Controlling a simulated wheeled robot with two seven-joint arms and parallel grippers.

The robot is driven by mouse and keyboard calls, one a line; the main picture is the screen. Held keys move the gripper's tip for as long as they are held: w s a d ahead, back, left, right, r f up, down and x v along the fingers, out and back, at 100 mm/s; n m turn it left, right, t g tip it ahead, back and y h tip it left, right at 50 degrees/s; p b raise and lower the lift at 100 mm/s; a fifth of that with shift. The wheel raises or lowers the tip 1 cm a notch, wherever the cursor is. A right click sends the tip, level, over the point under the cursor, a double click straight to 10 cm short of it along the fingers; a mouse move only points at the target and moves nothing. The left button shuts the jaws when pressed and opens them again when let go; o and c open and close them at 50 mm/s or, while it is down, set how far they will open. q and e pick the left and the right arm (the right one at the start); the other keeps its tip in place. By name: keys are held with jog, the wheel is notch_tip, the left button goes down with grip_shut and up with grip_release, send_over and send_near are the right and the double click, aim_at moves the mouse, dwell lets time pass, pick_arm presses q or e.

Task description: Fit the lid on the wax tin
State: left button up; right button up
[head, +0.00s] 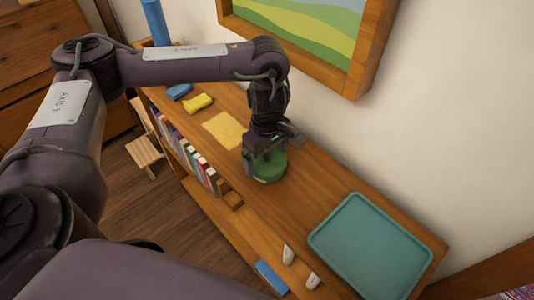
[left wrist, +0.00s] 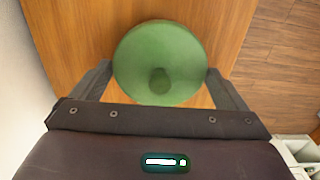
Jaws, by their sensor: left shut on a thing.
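A round green lid (head: 270,168) with a small knob is at the shelf top, below my left gripper (head: 265,152). In the left wrist view the lid (left wrist: 160,45) fills the space between the two fingers of my left gripper (left wrist: 159,72). The fingers are shut on it at opposite sides of its rim. I cannot make out the wax tin apart from this green shape; whether it is under the lid is hidden. I cannot tell whether the lid touches what is below it. My right gripper is not in view.
A teal tray (head: 372,246) lies at the near end of the wooden shelf top (head: 310,195). A yellow sheet (head: 225,130), a yellow cloth (head: 198,103) and a blue item (head: 179,91) lie farther back. Books (head: 200,168) stand below. A framed picture (head: 310,30) hangs above.

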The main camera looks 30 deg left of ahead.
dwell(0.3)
pick_arm(q)
jog(key=shift+f, duration=0.4)
dwell(0.7)
jog(key=o, duration=0.6)
jog(key=shift+r+p, duration=0.3)
jog(key=shift+r, duration=3.6)
